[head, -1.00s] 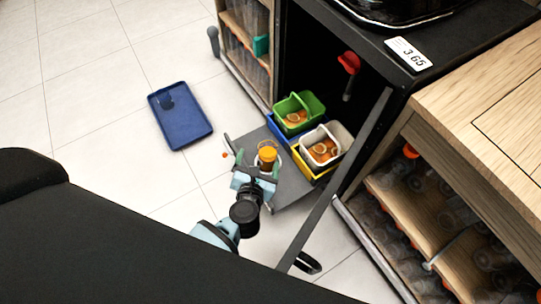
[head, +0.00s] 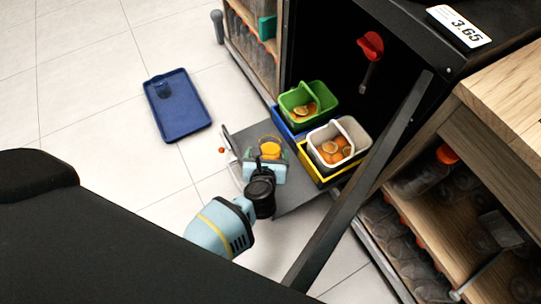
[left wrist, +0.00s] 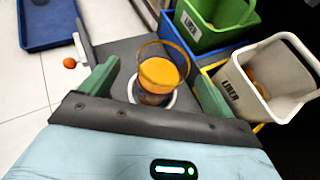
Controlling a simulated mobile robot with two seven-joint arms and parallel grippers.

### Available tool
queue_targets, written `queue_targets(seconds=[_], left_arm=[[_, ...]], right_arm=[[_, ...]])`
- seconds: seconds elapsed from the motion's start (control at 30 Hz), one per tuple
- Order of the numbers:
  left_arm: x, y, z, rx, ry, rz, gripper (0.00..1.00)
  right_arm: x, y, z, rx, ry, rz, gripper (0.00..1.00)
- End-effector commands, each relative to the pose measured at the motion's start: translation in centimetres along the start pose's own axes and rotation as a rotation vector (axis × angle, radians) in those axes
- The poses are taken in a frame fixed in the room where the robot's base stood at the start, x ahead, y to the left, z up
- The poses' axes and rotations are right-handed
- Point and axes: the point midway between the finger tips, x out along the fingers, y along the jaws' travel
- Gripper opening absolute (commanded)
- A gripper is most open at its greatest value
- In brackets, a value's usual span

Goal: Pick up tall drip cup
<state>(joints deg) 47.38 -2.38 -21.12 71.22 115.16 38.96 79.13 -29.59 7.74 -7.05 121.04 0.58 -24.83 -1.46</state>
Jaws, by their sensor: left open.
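In the left wrist view the cup (left wrist: 158,76) stands in a pale ring between the green fingers. My left gripper (head: 266,161) is open, with one finger on each side of the cup. A gap shows between each finger and the cup in the left wrist view (left wrist: 157,88). The cup's lower part is partly hidden by the gripper in the head view. My right gripper is not in view.
A green basket (head: 291,98) and a white basket (head: 352,132) with orange slices stand close beyond the cup, in blue and yellow crates. A dark slanted bar (head: 350,195) is right of my arm. A blue tray (head: 196,116) lies on the open floor.

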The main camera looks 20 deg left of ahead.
Motion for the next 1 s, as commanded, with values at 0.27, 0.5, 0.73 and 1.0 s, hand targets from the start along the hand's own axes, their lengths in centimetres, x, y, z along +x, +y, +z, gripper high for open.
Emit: queue_targets(seconds=[0.27,0.5,0.73,1.0], left_arm=[[2.0,-0.2,-0.6,0.003,0.0,0.0,0.88],[4.9,-0.5,-0.7,0.002,0.001,0.0,0.88],[5.2,-0.5,-0.6,0.001,0.001,0.0,0.88],[5.2,-0.5,-0.6,0.001,0.001,0.0,0.64]], right_arm=[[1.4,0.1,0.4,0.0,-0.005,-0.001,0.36],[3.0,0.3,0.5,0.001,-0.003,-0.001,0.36],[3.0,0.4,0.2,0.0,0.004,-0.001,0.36],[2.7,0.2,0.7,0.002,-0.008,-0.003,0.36]])
